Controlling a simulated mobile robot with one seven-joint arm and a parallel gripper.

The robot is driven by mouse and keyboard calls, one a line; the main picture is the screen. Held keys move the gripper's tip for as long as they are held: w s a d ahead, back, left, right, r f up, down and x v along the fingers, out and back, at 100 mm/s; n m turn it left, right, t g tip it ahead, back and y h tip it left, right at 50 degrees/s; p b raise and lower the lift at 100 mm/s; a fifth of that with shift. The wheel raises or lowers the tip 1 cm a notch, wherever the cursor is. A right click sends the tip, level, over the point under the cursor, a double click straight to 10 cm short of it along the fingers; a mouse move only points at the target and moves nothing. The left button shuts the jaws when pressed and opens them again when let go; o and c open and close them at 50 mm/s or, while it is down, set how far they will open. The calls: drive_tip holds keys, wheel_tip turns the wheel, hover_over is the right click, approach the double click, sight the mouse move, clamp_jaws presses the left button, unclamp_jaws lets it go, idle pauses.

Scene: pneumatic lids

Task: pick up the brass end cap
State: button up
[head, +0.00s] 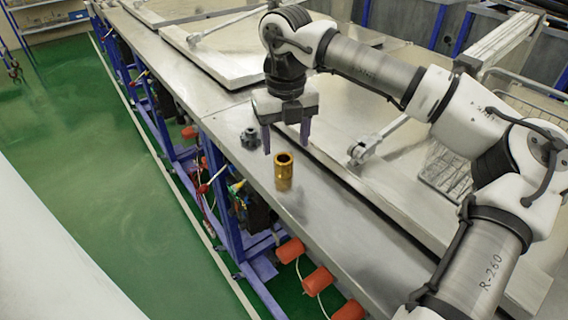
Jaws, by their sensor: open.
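The brass end cap (284,171) is a short gold cylinder with a dark round opening at its top. It stands upright on the metal bench ledge (335,222), near the ledge's left edge. My gripper (286,148) points down with its two dark purple fingers spread apart and nothing between them. In the picture its fingertips are just above the cap, and the cap's top lies below the gap between them. I cannot tell the exact depth between fingers and cap.
A small dark grey fitting (250,138) stands on the ledge just left of my gripper. A raised metal lid (225,50) and a rod with a clamp (362,151) lie to the back and right. The ledge in front of the cap is clear. Orange cylinders (291,250) hang below its edge.

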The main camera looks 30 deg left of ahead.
sight(283, 158)
drive_tip(key=shift+s+a+f+p, duration=0.1)
drive_tip(key=shift+f+p, duration=0.4)
drive_tip(key=shift+f, duration=0.95)
drive_tip(key=shift+s+a+f+p, duration=0.1)
drive_tip(key=shift+f+p, duration=0.4)
drive_tip(key=shift+f, duration=0.9)
drive_tip(key=shift+w+r, duration=0.1)
drive_tip(key=c, duration=1.3)
